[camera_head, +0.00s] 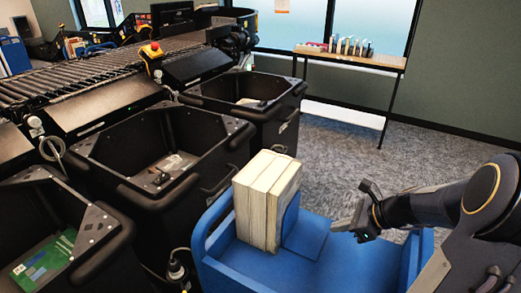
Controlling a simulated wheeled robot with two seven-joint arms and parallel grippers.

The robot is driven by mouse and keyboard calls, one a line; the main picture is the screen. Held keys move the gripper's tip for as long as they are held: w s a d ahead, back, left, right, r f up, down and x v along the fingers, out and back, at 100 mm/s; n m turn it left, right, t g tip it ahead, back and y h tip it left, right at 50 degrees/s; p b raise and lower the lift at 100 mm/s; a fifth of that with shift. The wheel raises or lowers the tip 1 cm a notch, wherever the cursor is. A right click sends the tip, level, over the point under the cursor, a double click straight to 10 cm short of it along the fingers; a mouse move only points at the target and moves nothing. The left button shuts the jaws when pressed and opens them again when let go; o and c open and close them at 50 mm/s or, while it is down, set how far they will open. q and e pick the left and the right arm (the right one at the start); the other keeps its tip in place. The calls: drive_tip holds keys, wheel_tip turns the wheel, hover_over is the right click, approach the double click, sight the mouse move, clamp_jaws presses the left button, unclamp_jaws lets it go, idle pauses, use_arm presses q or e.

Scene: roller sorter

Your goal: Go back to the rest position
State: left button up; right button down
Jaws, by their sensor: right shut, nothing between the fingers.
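My right gripper (348,222) is at the right, above the right part of the blue cart (355,263). Its fingers point left toward a group of thick pale books (266,200) and stay apart from them. The gripper is shut and empty. The books stand upright on the cart against a blue bookend (305,235). My left gripper is not in view.
Black bins (165,200) stand along the roller conveyor (85,78) at the left, with a few items inside. A side table (350,58) with small items stands by the window. The carpet (340,155) between is clear.

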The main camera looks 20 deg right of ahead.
drive_tip(key=s+a+r+n+p, duration=0.1)
drive_tip(key=s+a+r+n, duration=0.2)
drive_tip(key=s+a+n, duration=0.2)
drive_tip(key=s+a+r+n+g+h+p, duration=0.1)
drive_tip(key=s+a+r+n, duration=0.3)
drive_tip(key=a+n, duration=0.3)
drive_tip(key=s+a+r+n+p, duration=0.2)
drive_tip(key=s+a+n, duration=0.4)
drive_tip(key=n, duration=0.8)
drive_tip(key=shift+a+r+h, duration=0.35)
drive_tip(key=shift+r+h, duration=0.05)
drive_tip(key=shift+r, duration=0.5)
